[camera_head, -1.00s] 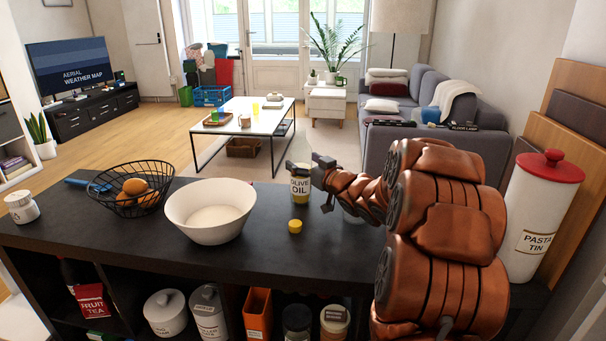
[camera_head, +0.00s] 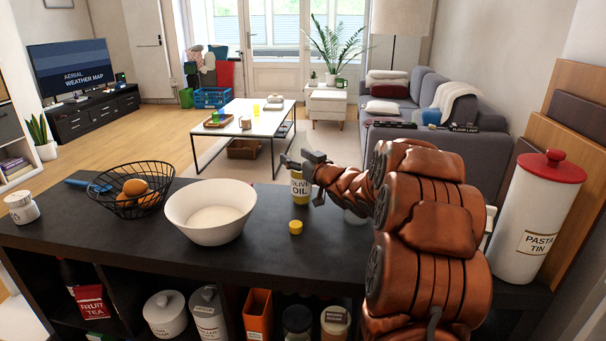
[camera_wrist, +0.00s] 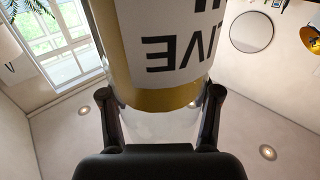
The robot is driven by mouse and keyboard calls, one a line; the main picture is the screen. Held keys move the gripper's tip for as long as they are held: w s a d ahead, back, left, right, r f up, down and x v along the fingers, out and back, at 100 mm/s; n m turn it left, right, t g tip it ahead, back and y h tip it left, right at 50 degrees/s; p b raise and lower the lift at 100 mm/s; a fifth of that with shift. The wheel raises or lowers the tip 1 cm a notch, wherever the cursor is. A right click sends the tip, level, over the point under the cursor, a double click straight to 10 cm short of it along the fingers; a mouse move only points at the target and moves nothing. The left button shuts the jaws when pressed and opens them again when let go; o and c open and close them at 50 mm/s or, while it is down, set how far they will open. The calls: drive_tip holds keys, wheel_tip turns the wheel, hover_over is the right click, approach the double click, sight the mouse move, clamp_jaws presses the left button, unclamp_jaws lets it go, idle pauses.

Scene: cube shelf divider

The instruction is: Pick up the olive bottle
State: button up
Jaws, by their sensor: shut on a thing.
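The olive bottle (camera_head: 299,187) stands upright at the far edge of the dark counter, with a white "OLIVE OIL" label and yellow bands. My gripper (camera_head: 305,162) is at its upper part and shut on it, and partly hides its top. In the wrist view the bottle (camera_wrist: 170,60) fills the upper middle, label upside down, with its clear glass part between the two fingers (camera_wrist: 160,115). I cannot tell whether its base touches the counter (camera_head: 262,250).
A small yellow lid (camera_head: 295,228) lies in front of the bottle. A white bowl (camera_head: 210,228) and a wire fruit basket (camera_head: 112,208) stand to the left. A white pasta tin (camera_head: 525,225) with a red lid stands at the right. Jars fill the shelf below.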

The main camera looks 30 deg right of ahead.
drive_tip(key=c, duration=0.6)
drive_tip(key=shift+c, duration=0.4)
